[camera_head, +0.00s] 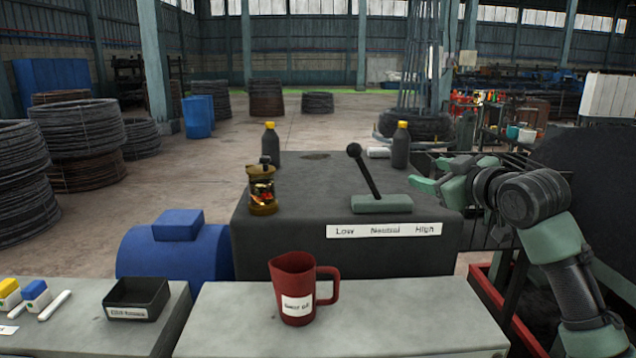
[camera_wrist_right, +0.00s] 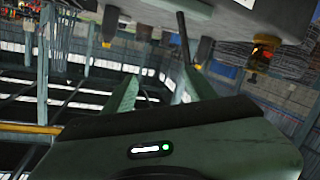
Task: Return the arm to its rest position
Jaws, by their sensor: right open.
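My right gripper (camera_head: 431,174) is open and empty. In the head view it is at the right, beside the dark machine box and right of the lever (camera_head: 368,175). A gap shows between gripper and lever. The lever has a black knob and a green base, and leans left, toward the "Low" end of the label (camera_head: 384,230) reading Low, Neutral, High. In the right wrist view the gripper's two green fingers (camera_wrist_right: 162,88) are spread with nothing between them; the lever (camera_wrist_right: 183,36) shows beyond them, upside down. My left gripper is not in view.
The machine box (camera_head: 300,225) carries a brass lantern-like item (camera_head: 262,190) and two dark bottles with yellow caps (camera_head: 271,145) (camera_head: 401,146). A red jug (camera_head: 296,290) stands on the near grey bench (camera_head: 230,320). A black tray (camera_head: 137,298) is at left. A large dark drum (camera_head: 600,190) is at right.

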